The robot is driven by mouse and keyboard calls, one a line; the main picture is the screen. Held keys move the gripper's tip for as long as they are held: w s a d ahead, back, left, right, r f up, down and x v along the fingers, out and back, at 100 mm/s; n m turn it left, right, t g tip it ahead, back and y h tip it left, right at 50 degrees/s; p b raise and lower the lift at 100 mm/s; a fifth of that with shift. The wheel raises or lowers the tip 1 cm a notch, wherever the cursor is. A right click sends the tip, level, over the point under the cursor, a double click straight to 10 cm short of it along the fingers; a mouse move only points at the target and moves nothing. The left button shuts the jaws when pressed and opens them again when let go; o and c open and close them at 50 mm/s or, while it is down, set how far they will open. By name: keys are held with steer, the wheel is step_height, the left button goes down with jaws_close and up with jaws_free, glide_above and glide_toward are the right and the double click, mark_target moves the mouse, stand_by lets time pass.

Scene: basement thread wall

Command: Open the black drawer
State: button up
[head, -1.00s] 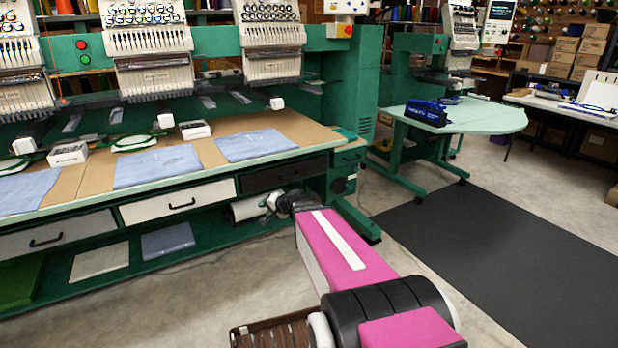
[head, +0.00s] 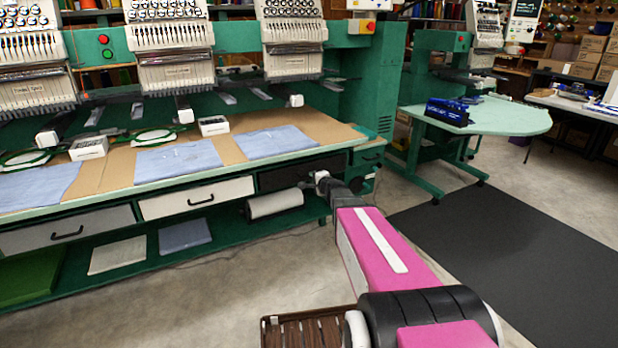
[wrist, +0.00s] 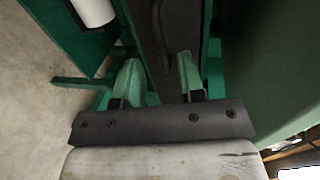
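The black drawer (head: 285,177) is at the right end of the row under the long table's top, and its front looks flush. In the wrist view its dark front (wrist: 148,42) runs up the middle, with a curved black handle (wrist: 157,28) just ahead of the fingers. My gripper (wrist: 160,78) is open, its two green-tinted fingers apart with the drawer front showing between them. I see nothing held. In the head view my gripper (head: 321,178) is at the drawer's right part, and my wrist hides the handle.
A white drawer (head: 196,198) and a grey drawer (head: 68,232) sit to the left. A white roll (head: 275,203) lies on the shelf below. The table top holds blue cloths (head: 178,158). A dark mat (head: 500,235) covers free floor at right.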

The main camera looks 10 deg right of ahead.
steer(key=x, duration=0.5)
steer(key=shift+w+a, duration=0.15)
steer(key=shift+w, duration=0.2)
steer(key=shift+c, duration=0.3)
jaws_close()
